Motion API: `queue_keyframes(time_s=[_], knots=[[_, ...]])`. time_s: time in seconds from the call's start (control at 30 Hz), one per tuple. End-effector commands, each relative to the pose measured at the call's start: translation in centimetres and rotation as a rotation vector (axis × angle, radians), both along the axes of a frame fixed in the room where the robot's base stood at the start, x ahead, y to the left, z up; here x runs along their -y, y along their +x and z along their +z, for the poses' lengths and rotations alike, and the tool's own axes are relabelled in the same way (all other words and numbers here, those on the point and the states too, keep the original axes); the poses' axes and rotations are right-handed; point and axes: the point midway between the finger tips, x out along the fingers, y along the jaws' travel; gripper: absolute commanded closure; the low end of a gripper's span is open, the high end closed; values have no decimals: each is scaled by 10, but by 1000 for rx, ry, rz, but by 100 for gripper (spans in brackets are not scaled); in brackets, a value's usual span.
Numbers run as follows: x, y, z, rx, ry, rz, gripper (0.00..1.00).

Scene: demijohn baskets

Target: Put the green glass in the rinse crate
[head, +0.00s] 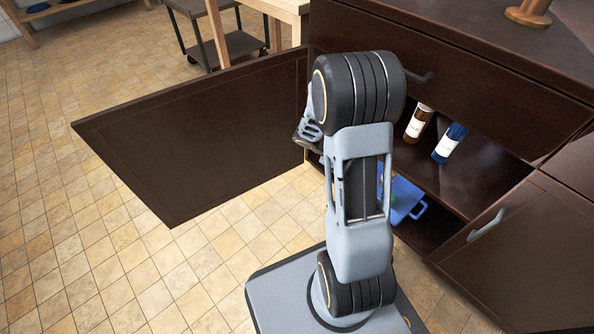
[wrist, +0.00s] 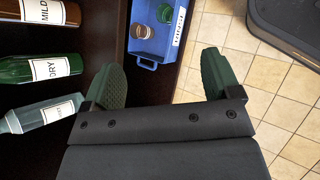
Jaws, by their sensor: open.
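A green glass bottle (wrist: 40,69) with a white label reading "DRY" lies at the left of the wrist view, between other bottles. A blue crate (wrist: 146,50) with a white label is at the top of that view; its label is too small to read. In the head view the blue crate (head: 404,196) is low in the open cabinet, partly behind my arm. My gripper (wrist: 160,62) is open and empty, short of the crate. The head view mostly hides it.
A brown bottle (head: 418,123) and a blue bottle (head: 449,142) stand on the cabinet's upper shelf. A brown bottle (wrist: 40,11) and a clear bottle (wrist: 42,113) flank the green one. The open cabinet door (head: 190,130) juts left. Tiled floor is free at left.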

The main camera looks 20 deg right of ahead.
Motion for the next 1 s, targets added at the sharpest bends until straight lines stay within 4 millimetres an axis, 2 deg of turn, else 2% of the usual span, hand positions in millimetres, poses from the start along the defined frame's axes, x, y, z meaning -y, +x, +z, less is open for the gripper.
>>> queue_keyframes(time_s=[0.03, 0.2, 0.4, 0.5, 0.7, 1.0], knots=[[-22, -3, 21, 96, 47, -48, 17], [-92, -20, 66, 365, 255, -204, 17], [-158, -38, 101, 597, 497, -321, 17], [-180, -45, 112, 668, 591, -359, 17], [-201, -52, 123, 737, 694, -395, 17], [-204, -54, 125, 746, 710, -402, 17]])
